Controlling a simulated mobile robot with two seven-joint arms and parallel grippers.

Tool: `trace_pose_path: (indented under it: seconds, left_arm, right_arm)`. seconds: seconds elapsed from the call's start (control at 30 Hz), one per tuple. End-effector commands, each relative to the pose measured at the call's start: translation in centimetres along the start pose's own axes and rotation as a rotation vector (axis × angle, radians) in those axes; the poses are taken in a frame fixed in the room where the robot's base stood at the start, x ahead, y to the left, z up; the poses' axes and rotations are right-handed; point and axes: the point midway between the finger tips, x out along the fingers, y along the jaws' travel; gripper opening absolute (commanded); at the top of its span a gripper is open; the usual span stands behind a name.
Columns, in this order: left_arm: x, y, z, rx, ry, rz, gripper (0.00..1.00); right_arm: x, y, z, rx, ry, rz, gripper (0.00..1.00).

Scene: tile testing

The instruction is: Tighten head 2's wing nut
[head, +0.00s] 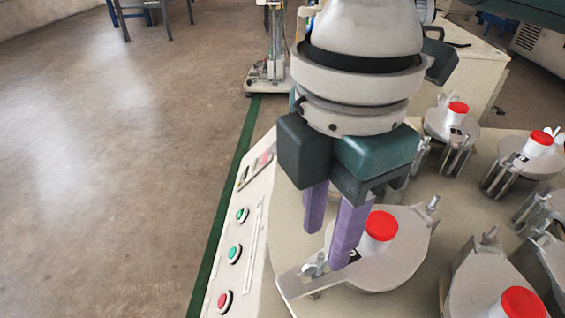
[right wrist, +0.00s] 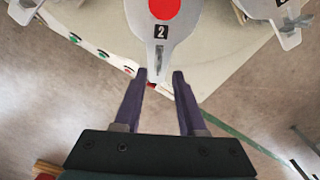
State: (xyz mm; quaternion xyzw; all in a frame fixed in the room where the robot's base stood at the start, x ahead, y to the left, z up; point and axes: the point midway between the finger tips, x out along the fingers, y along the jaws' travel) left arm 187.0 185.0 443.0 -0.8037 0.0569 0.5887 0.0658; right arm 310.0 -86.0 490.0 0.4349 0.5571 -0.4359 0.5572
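Head 2 (right wrist: 160,22) shows its number label and red cap in the right wrist view. In the head view it is the round grey plate (head: 395,268) with a white, red-capped cylinder (head: 380,232). A small metal wing nut (head: 315,266) sits on the clamp arm at the plate's near left end; in the right wrist view only the slotted end (right wrist: 158,62) is clear. My right gripper (head: 327,248) has its purple fingers apart, pointing down over this end. In the right wrist view the gripper (right wrist: 160,76) is open, with the slotted end between and just beyond its tips. My left gripper is out of view.
Several similar heads with red caps stand on the cream machine top, one close by at the lower right (head: 485,278). A panel with green and red buttons (head: 234,253) runs along the machine's left edge. Open floor (head: 120,170) lies to the left.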

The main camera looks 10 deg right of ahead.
Motion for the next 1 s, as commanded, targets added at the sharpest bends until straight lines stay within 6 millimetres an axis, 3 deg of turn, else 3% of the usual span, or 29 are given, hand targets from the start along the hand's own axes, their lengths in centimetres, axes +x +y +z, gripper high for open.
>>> trace_pose_path:
  seconds: [0.03,0.2,0.53,0.87,1.0]
  left_arm:
    - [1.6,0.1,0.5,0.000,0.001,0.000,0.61]
    - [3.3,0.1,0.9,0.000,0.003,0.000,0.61]
    - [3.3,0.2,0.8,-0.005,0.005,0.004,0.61]
    - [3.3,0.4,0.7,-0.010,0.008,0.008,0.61]
    - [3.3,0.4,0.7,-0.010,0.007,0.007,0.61]
  right_arm:
    - [2.0,0.0,0.0,0.000,0.000,-0.001,0.40]
    - [4.3,0.0,0.0,0.000,0.000,0.000,0.40]
    - [4.5,0.0,0.0,0.001,0.001,0.001,0.39]
    - [4.5,0.0,0.0,0.001,0.001,0.001,0.02]
    - [4.5,0.0,0.0,0.001,0.001,0.001,0.00]
